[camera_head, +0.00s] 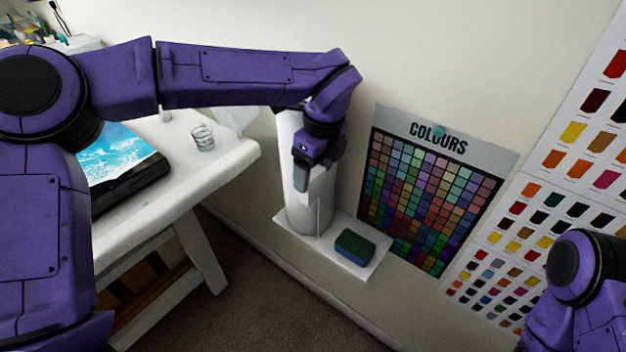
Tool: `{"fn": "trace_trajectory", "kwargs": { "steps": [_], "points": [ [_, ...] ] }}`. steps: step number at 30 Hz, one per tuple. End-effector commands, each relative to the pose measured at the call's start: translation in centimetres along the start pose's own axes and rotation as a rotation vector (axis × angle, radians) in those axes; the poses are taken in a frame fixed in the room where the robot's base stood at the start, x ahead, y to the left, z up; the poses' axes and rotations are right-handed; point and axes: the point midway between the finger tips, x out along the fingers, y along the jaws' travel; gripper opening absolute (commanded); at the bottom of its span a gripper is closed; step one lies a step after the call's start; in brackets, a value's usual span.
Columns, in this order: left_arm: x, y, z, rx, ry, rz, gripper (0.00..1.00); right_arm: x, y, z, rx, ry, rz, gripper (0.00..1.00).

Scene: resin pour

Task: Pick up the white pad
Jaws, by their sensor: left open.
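I cannot pick out a separate white pad with certainty. A flat white board (374,268) lies at the foot of the wall, with a dark green and blue block (355,247) on it. A white upright cylinder (296,205) stands at the board's left end. My left gripper (311,186) hangs pointing down in front of the cylinder, above the board and up and left of the block. It is open. A pale shape beside its dark finger blends with the white behind, so I cannot tell what it is. My right gripper is out of view; only its arm shows at lower right.
A white table (215,172) at left holds a clear glass (203,137) and a blue-and-white picture (120,155) on a dark slab. A colour chart (430,185) and a swatch sheet (530,235) are on the wall. Carpet (270,300) is clear in front.

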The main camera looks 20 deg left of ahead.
Motion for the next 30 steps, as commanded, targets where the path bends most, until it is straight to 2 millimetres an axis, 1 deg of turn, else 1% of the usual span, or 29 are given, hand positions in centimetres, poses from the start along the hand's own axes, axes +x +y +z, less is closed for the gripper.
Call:
{"fn": "trace_trajectory", "kwargs": {
  "steps": [2, 7, 8, 9, 11, 12, 20, 23, 26, 29, 30],
  "points": [
    [0.4, 0.0, 0.1, -0.003, 0.000, -0.001, 0.72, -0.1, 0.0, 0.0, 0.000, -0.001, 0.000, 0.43],
    [0.4, 0.0, 0.1, -0.003, 0.000, -0.001, 0.72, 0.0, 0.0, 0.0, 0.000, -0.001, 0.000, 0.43],
    [0.4, 0.0, 0.1, -0.003, 0.000, -0.001, 0.63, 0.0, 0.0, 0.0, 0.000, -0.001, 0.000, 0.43],
    [0.4, 0.0, 0.1, -0.003, 0.000, -0.001, 0.50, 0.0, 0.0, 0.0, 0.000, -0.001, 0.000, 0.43],
    [0.4, 0.0, 0.1, -0.003, 0.000, -0.001, 0.30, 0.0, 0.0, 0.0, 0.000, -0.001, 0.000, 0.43],
    [0.4, 0.0, 0.1, -0.003, 0.000, -0.001, 0.28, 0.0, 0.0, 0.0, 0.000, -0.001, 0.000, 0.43],
    [0.3, 0.0, 0.1, -0.003, 0.000, -0.001, 0.28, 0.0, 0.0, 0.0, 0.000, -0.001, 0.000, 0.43],
    [-0.1, 0.0, 0.2, -0.003, 0.000, -0.001, 0.28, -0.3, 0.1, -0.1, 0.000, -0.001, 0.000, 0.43],
    [-1.3, 0.0, 0.3, -0.003, 0.000, -0.001, 0.28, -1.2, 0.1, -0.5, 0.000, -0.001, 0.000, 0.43],
    [-3.3, 0.0, 0.6, -0.003, -0.001, -0.002, 0.28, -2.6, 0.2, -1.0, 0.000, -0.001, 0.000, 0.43],
    [-3.8, 0.3, 0.6, -0.003, 0.000, -0.003, 0.28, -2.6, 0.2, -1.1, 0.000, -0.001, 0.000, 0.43]
  ]
}}
